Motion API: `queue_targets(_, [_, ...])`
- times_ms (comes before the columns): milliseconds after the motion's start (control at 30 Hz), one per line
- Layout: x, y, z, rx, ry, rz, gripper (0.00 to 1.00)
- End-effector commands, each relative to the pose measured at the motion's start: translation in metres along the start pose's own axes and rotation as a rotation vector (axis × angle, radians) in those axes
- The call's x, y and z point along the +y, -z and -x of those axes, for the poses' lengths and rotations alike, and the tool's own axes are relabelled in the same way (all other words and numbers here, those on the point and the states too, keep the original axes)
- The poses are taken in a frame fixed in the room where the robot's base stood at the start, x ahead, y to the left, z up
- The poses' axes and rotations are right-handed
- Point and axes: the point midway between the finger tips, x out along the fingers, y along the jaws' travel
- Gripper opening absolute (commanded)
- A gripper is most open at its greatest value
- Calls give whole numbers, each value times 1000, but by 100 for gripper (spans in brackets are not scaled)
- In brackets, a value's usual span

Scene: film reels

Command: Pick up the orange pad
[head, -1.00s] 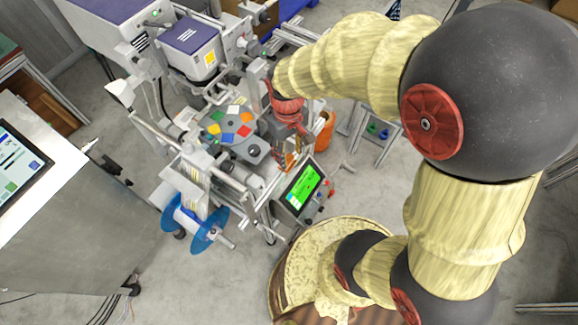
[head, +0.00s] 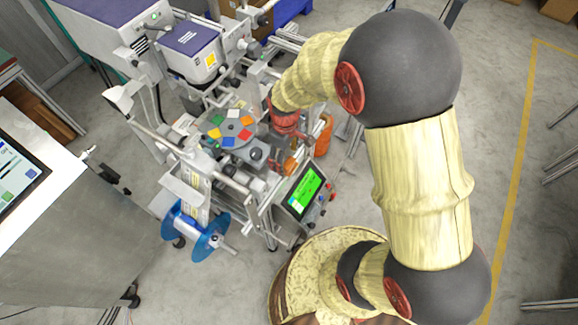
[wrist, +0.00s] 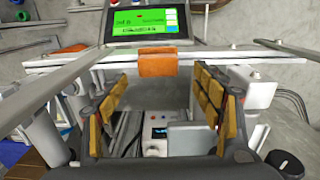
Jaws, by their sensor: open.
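The orange pad (wrist: 155,62) hangs over a pale metal rail in the wrist view, below the green screen. In the head view it shows as a small orange patch (head: 290,166) at the machine's front edge, beside the screen. My gripper (wrist: 160,84) is open, with a padded finger on each side of the picture. The pad lies beyond the fingertips, roughly centred between them and slightly higher in the picture. Nothing is held between the fingers. In the head view my wrist is over the machine's right side, and my fingers are hard to make out.
The screen (wrist: 145,22) stands behind the rail (wrist: 215,55). Metal posts flank my gripper closely. A disc with coloured pads (head: 231,129), a blue reel (head: 197,240) and an orange bin (head: 324,135) are around the machine. Open floor lies at right.

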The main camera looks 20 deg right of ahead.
Motion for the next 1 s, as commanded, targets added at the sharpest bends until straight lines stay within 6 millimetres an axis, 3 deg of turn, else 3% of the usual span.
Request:
queue_targets(167, [1, -1, -28, -2, 1, 0, 67])
queue_targets(433, [2, 0, -31, 0, 0, -1, 67])
queue_targets(1000, [2, -1, -31, 0, 0, -1, 34])
